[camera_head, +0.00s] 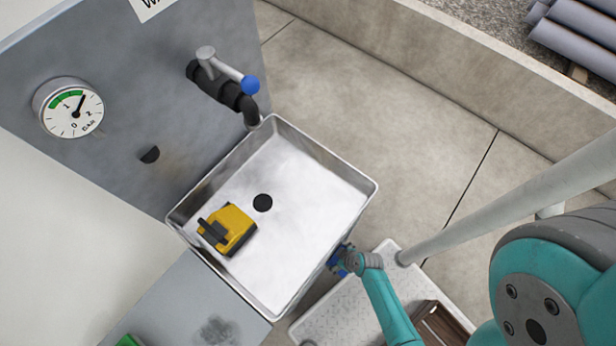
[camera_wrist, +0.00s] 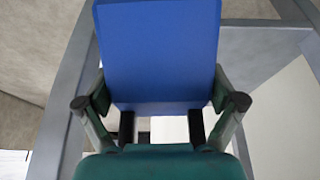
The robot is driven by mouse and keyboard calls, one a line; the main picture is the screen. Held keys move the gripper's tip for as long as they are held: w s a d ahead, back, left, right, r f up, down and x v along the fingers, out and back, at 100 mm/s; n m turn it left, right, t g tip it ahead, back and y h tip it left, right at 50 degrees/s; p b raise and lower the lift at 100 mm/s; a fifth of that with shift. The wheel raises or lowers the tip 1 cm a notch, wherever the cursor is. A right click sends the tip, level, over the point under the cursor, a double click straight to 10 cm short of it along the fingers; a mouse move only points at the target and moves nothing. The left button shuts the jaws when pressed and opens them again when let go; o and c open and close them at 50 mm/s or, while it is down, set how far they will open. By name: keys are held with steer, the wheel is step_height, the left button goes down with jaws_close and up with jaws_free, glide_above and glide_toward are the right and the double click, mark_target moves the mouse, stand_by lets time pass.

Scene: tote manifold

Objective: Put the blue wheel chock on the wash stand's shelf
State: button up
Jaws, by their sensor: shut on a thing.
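The blue wheel chock (camera_wrist: 158,50) fills the upper middle of the wrist view, held between the two fingers of my gripper (camera_wrist: 158,98). In the head view my gripper (camera_head: 347,262) is low beside the right side of the wash stand's steel basin (camera_head: 330,160). Only a small blue bit of the chock shows there; the basin's edge hides the rest. Grey frame bars (camera_wrist: 75,75) and a flat grey surface (camera_wrist: 262,40) lie behind the chock in the wrist view. I cannot tell for sure which part is the shelf, and the head view does not show it under the basin.
A yellow object (camera_head: 233,228) with a dark part lies in the basin. A tap (camera_head: 232,92) with a blue knob overhangs the basin's back corner. A pressure gauge (camera_head: 72,112) is on the grey back panel. Dark pipes (camera_head: 580,35) lie at the top right.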

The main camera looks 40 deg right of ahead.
steer(key=w+a, duration=0.1)
steer(key=w, duration=0.8)
steer(key=w+a, duration=0.1)
steer(key=w, duration=0.4)
steer(key=shift+a, duration=0.35)
steer(key=shift+f, duration=1.75)
steer(key=o, duration=1.1)
steer(key=shift+f, duration=0.1)
steer(key=shift+v, duration=3.9)
